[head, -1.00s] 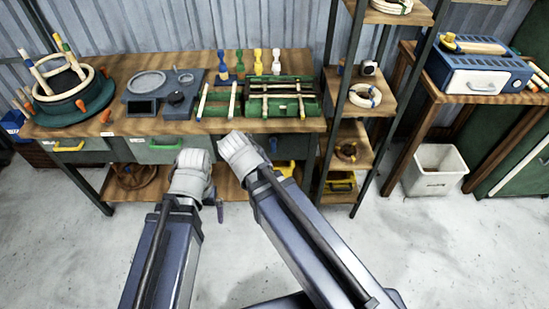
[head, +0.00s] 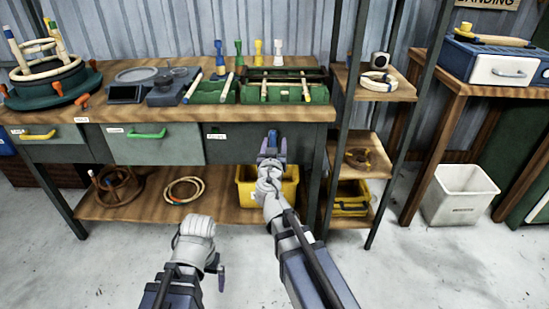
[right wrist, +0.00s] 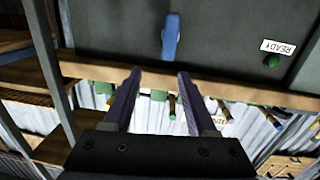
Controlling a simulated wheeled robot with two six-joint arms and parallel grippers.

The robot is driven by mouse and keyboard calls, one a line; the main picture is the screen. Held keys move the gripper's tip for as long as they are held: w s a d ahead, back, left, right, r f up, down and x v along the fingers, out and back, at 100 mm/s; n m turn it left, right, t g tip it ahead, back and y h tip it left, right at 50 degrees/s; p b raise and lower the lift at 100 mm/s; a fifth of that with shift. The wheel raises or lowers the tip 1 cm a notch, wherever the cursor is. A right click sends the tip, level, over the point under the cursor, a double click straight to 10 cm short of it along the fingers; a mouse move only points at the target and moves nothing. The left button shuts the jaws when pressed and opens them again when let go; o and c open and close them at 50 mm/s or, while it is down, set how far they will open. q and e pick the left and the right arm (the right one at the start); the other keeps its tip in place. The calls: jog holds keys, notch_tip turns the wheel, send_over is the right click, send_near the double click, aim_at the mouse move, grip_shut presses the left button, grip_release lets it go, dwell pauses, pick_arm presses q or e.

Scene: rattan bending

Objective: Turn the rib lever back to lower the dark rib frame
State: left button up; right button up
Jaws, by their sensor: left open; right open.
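The rib lever (head: 272,141) is a blue handle on the dark front panel of the bench. It also shows hanging upright in the picture in the right wrist view (right wrist: 170,37). My right gripper (head: 271,158) is open in front of the lever. In the right wrist view its two dark fingers (right wrist: 159,75) are apart and empty, with the lever just beyond their tips. A dark bar that looks like the rib frame (head: 288,74) spans the back of the green jig on the bench top. My left gripper (head: 221,278) is low, away from the bench, with its fingers mostly hidden.
A green button (right wrist: 271,61) and a READY label (right wrist: 278,47) sit beside the lever. A yellow bin (head: 243,190) stands on the lower shelf beneath my right gripper. A shelf post (head: 340,130) is close on the right. Open floor lies in front of the bench.

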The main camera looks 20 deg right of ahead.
aim_at(273, 137)
pick_arm(q)
jog(key=f+b, duration=0.1)
jog(key=f, duration=0.2)
jog(key=shift+s+f+b, duration=0.15)
jog(key=shift+s+b, duration=0.05)
jog(key=shift+b, duration=0.2)
pick_arm(e)
jog(key=shift+w+a+f+n+t+y, duration=0.15)
jog(key=shift+f+t+y, duration=0.1)
jog(key=shift+f, duration=0.35)
jog(key=shift+w+a+f+n+t+y, duration=0.15)
jog(key=shift+f+t+y, duration=0.1)
jog(key=shift+f, duration=0.3)
jog(key=shift+w+d, duration=0.1)
jog(key=x, duration=0.7)
jog(key=shift+w+d, duration=0.1)
jog(key=shift+w, duration=0.2)
grip_shut()
